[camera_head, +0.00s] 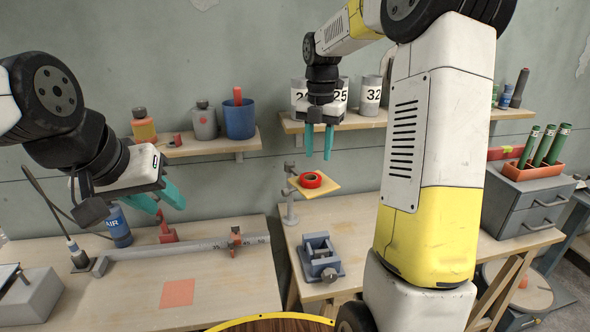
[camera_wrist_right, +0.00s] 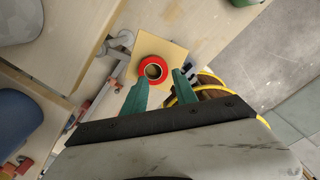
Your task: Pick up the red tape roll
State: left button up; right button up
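The red tape roll (camera_head: 311,180) lies flat on a small yellow square platform (camera_head: 325,188) held by a grey stand (camera_head: 291,196) in the head view. In the right wrist view the tape roll (camera_wrist_right: 153,70) shows from above, between and beyond the fingertips. My right gripper (camera_head: 318,156) is open and points down above the roll, with nothing between its teal fingers; it also shows in the right wrist view (camera_wrist_right: 158,84). My left gripper (camera_head: 163,207) is at the left, above the left workbench, with its teal fingers apart and nothing visible between them.
A grey vise (camera_head: 320,257) stands on the bench below the platform. The shelf (camera_head: 340,121) behind my right gripper holds numbered cans (camera_head: 371,96). A blue cup (camera_head: 239,119) stands on the left shelf. A grey conduit (camera_head: 185,247) lies along the left bench.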

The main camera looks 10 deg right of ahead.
aim_at(318, 179)
jog(key=f, duration=0.7)
jog(key=shift+s+f, duration=0.3)
jog(key=shift+s, duration=0.1)
grip_shut()
